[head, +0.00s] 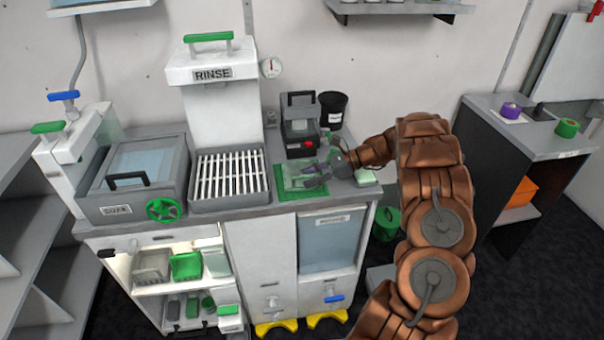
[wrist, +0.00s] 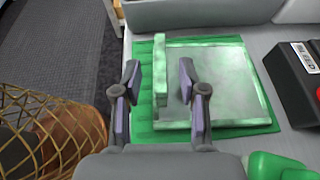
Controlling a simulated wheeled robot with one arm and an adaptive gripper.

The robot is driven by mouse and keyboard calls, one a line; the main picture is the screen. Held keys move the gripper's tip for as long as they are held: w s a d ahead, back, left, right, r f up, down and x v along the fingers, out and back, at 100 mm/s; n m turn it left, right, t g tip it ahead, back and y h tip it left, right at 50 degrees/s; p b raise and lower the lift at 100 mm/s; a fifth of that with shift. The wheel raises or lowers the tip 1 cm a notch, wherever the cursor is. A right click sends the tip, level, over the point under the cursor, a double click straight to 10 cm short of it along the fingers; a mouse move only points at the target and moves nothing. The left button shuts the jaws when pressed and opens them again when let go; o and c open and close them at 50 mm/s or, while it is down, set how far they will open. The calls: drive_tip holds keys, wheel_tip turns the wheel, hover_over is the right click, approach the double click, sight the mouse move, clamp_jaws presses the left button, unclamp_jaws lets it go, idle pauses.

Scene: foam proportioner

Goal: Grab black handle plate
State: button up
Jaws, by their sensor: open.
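A flat pale plate (wrist: 222,85), smeared with green and white, lies on a green mat (wrist: 142,130) on the counter. A raised bar like a handle (wrist: 160,62) runs along its left side in the wrist view. The bar looks pale green, not black. My gripper (wrist: 159,82) is open, with one finger on each side of the bar; whether either finger touches it cannot be told. In the head view my gripper (head: 316,174) is low over the green mat (head: 290,188) and partly covers the plate.
A dark machine with a red button (head: 300,130) and a black canister (head: 332,108) stand behind the mat. The rinse unit's slatted grate (head: 230,176) and the soak basin with a black-handled lid (head: 128,180) are left. A green object (wrist: 275,165) is close at the wrist view's lower right.

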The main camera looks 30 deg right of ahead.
drive_tip(key=shift+p+x, duration=0.5)
drive_tip(key=shift+x, duration=0.95)
clamp_jaws()
